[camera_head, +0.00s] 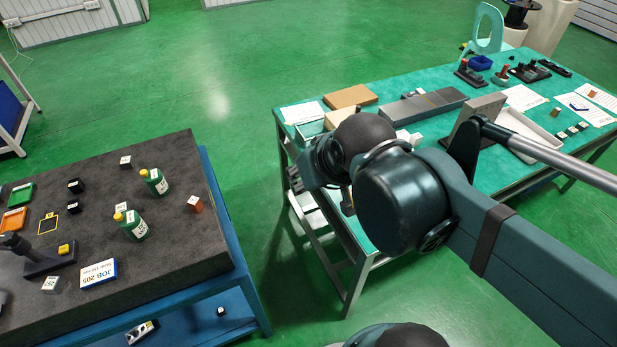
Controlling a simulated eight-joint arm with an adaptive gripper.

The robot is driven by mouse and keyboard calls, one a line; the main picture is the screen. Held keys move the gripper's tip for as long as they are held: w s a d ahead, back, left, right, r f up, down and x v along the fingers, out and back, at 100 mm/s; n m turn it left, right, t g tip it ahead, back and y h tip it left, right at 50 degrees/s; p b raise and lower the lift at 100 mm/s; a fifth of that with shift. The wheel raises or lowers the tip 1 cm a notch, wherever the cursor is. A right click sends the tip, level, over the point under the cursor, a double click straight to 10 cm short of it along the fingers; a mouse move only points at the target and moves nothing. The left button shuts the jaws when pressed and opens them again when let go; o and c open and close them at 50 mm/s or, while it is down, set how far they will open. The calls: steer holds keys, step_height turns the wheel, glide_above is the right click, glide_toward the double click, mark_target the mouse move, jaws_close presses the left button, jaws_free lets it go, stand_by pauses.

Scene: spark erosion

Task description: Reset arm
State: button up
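My arm comes in from the right edge, and its dark, rounded joints stand in the middle of the view, in front of the green-topped table (384,91). The arm is bent there, and its far part is hidden behind the joints. Another rounded dark part, likely mine, shows at the bottom edge.
A dark-topped table (178,235) at left holds two green bottles (157,182) (131,225), a JOB 205 sign (99,273), small cubes and trays. The green-topped table carries boxes, papers and a white tray (535,133). Green floor (225,100) lies clear between them.

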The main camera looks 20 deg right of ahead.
steer(key=shift+s+a+f, duration=0.1)
steer(key=shift+s+a, duration=0.05)
steer(key=shift+f, duration=0.15)
steer(key=shift+f+b, duration=0.7)
steer(key=shift+b, duration=0.1)
stand_by(0.9)
